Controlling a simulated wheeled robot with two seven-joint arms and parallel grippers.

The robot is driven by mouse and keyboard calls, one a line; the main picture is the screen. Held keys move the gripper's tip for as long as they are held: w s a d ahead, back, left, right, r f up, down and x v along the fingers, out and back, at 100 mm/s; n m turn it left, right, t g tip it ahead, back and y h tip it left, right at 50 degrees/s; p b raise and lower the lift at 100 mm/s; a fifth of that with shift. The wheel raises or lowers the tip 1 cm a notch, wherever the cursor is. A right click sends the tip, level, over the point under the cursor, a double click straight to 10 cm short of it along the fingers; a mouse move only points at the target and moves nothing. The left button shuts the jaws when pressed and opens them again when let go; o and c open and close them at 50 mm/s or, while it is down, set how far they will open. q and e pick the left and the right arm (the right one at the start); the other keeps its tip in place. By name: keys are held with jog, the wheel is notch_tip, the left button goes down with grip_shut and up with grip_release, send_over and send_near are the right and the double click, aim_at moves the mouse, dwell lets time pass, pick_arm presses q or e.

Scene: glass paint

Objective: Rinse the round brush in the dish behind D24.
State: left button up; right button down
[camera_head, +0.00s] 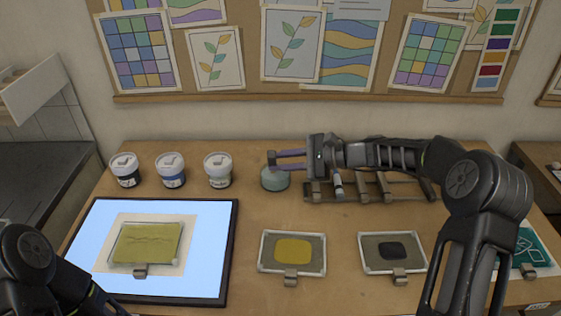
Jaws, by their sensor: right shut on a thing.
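My right gripper (272,160) reaches in from the right, with its fingers over a round grey-green dish (275,181) near the back of the table. The fingers are shut at the dish's top. The round brush itself cannot be made out; the thing held is small and mostly hidden by the fingers. The dish stands behind a framed plate with a yellow patch (292,251). I cannot read a D24 label on any plate. Of my left arm only a link shows at the bottom left; its gripper is out of view.
A rack (318,192) with a white-handled tool (338,187) stands right of the dish, partly under my right arm. Three lidded jars (171,171) stand left. A lit panel (215,225) carries a yellow-green glass plate (146,243). A dark-patch plate (392,252) lies right.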

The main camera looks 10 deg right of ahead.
jog(key=shift+d, duration=0.15)
jog(key=shift+s+d, duration=0.2)
jog(key=shift+d, duration=0.35)
jog(key=shift+a, duration=0.15)
jog(key=shift+w+a, duration=0.2)
jog(key=shift+a, duration=0.35)
jog(key=shift+d, duration=0.1)
jog(key=shift+s+d, duration=0.2)
jog(key=shift+d, duration=0.4)
